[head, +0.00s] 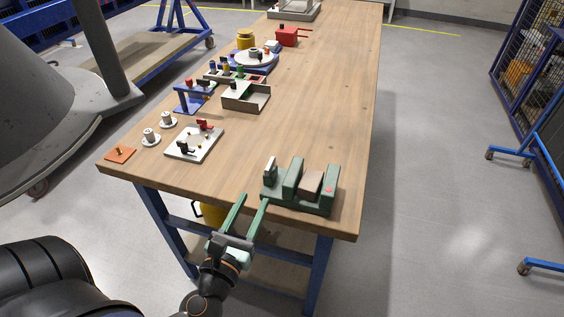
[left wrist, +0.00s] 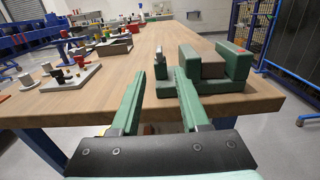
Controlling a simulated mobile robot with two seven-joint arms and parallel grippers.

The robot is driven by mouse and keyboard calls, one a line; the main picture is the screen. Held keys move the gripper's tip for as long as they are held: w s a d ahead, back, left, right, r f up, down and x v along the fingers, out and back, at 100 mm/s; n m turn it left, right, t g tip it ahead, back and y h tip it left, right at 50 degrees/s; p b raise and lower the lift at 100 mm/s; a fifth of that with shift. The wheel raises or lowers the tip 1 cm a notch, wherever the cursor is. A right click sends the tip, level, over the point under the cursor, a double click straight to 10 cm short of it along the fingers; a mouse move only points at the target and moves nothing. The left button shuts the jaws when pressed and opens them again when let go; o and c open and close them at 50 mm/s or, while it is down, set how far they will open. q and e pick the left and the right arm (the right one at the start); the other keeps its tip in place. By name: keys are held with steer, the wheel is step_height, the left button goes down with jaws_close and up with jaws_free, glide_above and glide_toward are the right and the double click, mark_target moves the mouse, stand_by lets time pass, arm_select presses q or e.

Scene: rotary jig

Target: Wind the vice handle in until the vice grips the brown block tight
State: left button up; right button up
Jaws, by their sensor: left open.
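The green vice (head: 300,205) sits at the near right corner of the wooden bench. It also shows in the left wrist view (left wrist: 215,88). The brown block (head: 311,183) stands between its inner jaw (head: 292,177) and its outer jaw (head: 328,190); I cannot tell whether both jaws touch it. My right gripper is out of view.
A white plate with small clamps (head: 194,143), two white discs with pegs and an orange plate (head: 120,155) lie left of the vice. A grey tray (head: 246,98) and several fixtures stand further back. The bench's right side behind the vice is clear.

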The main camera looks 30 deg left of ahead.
mark_target(266, 173)
arm_select(q)
steer(key=p+x, duration=0.3)
steer(key=x, duration=0.8)
steer(key=shift+w+a+r+p, duration=0.1)
steer(key=shift+w+a+p, duration=0.05)
steer(key=shift+p, duration=0.2)
steer(key=shift+w+a, duration=0.15)
steer(key=shift+w, duration=0.4)
steer(key=shift+c, duration=0.2)
jaws_close()
